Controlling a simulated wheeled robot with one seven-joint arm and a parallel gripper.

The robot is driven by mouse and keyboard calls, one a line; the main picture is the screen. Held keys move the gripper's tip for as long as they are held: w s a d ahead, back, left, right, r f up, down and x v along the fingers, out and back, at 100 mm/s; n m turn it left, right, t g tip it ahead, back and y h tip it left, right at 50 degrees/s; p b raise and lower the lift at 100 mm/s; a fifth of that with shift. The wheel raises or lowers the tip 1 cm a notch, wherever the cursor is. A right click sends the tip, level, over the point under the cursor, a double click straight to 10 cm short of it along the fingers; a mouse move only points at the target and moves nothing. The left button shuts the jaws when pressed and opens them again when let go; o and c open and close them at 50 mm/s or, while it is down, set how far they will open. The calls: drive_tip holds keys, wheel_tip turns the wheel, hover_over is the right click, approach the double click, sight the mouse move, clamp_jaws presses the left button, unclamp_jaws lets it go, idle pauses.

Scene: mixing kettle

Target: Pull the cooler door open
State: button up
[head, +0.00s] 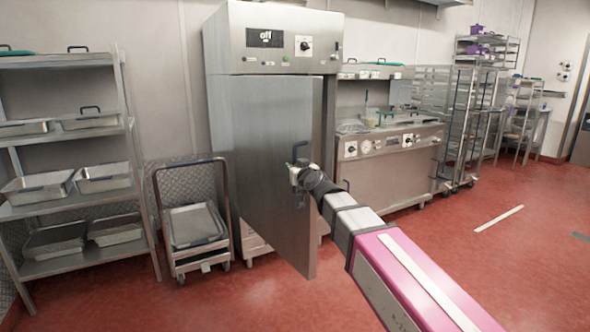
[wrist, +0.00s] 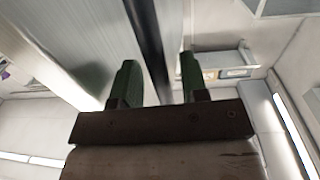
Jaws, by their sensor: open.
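The cooler (head: 270,20) is a tall steel cabinet with a display reading "off" on top. Its steel door (head: 262,140) stands partly open, with its right edge swung out toward me. The dark upright handle (head: 296,150) is near that edge, partly hidden by my gripper (head: 300,170). In the wrist view the handle is a dark bar (wrist: 148,40) running between the two green fingers of my gripper (wrist: 158,75). The fingers are apart, with the bar nearer the left one. I cannot tell whether either finger touches it.
A wheeled cart (head: 197,240) stands just left of the cooler, with a shelf rack (head: 65,205) of metal pans beyond it. A steel counter with knobs (head: 395,140) is to the right. The red floor (head: 440,230) is clear at front right.

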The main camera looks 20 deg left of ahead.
drive_tip(key=shift+s+d, duration=0.1)
drive_tip(key=v, duration=1)
drive_tip(key=shift+s+d, duration=0.2)
